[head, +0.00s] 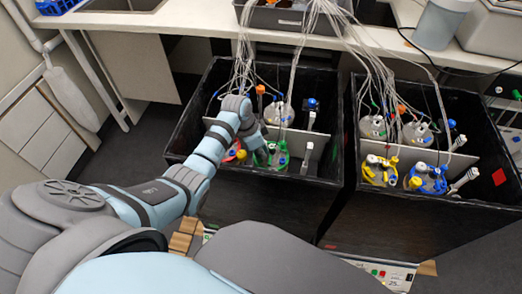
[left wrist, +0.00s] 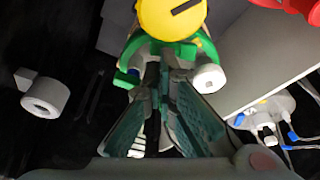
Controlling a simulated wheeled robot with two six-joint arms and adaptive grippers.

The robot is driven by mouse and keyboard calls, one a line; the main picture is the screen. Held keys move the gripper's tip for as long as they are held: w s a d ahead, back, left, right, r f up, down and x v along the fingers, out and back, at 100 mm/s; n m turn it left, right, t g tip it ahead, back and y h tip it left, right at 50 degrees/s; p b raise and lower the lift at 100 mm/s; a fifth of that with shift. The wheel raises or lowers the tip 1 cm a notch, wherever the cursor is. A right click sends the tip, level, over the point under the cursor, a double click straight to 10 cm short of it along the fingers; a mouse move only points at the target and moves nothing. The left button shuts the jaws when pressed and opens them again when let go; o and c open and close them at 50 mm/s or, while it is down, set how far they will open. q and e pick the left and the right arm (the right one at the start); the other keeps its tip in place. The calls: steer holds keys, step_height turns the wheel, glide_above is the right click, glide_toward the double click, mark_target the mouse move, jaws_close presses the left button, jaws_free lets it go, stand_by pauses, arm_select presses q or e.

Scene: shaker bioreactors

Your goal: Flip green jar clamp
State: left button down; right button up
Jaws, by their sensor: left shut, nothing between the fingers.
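The green jar clamp (head: 276,156) is on a jar in the front part of the left black box. In the left wrist view the green clamp (left wrist: 128,53) forms a ring under a round yellow cap (left wrist: 172,17), with a white cylindrical piece (left wrist: 208,78) at its right. My left gripper (head: 260,148) reaches down into the box right at the green jar. Its fingers (left wrist: 163,62) are shut and empty, with their tips close to the clamp. They hide part of the ring, and I cannot tell whether they touch it. My right gripper is not in view.
A red-collared jar (head: 235,153) stands left of the green one. A white divider (head: 313,149) and a jar (head: 280,114) are behind. Tubes hang from the bench above. The right box (head: 462,213) holds several jars with yellow and blue clamps.

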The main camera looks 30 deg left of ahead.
arm_select(q)
step_height(320, 180, up, 4)
steer(key=p, duration=0.4)
steer(key=shift+s+d, duration=0.15)
steer(key=p+v, duration=0.2)
steer(key=v, duration=0.7)
steer(key=shift+s+d+r, duration=0.2)
steer(key=shift+s+d, duration=0.05)
steer(key=shift+s, duration=0.2)
